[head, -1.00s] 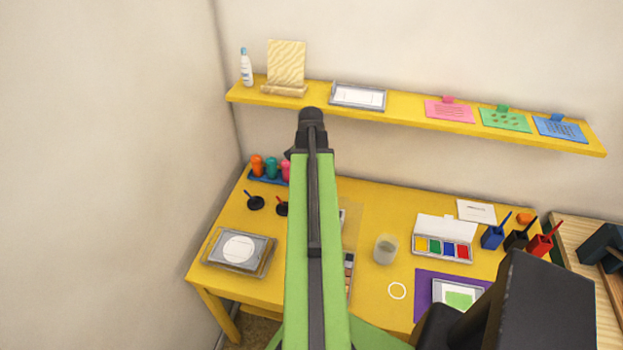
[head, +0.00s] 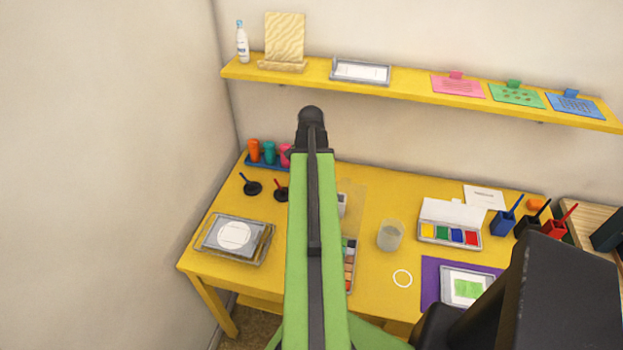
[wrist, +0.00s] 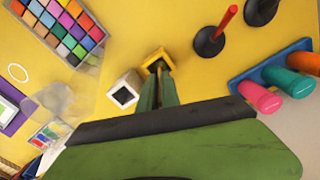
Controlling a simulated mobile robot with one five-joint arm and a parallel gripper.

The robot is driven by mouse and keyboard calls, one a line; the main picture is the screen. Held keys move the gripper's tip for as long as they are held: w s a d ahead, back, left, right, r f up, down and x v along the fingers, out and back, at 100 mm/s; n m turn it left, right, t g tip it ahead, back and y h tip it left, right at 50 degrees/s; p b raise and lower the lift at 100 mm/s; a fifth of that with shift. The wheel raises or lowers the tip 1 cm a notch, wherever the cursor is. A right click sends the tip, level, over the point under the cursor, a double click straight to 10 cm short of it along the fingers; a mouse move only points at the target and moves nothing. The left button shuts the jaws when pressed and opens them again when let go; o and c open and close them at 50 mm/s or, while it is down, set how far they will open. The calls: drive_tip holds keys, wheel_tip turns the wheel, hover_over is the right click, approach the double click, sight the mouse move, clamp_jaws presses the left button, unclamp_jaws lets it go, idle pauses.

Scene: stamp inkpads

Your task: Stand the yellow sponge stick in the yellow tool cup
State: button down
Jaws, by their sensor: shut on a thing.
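The yellow tool cup (wrist: 157,60) stands on the yellow table in the wrist view, its square mouth just beyond my fingertips. My gripper (wrist: 158,84) is shut, with its narrow green fingers reaching over the cup's near side. The yellow sponge stick is held between the fingers but is almost wholly hidden by them. I cannot tell whether its lower end is inside the cup or above it. In the head view my arm hides the gripper, the stick and the yellow cup.
A white cup (wrist: 125,92) stands close beside the yellow cup. A colour-pad box (wrist: 65,28), a black stand with a red handle (wrist: 212,40) and a blue rack of coloured pegs (wrist: 275,75) lie around. A clear jar (head: 390,236) stands right of my arm.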

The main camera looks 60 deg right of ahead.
drive_tip(key=c, duration=1.5)
unclamp_jaws()
drive_tip(key=shift+r, duration=0.1)
wheel_tip(320, 180, up, 17)
drive_tip(key=p, duration=1.7)
drive_tip(key=shift+r+p, duration=0.15)
drive_tip(key=shift+p, duration=0.15)
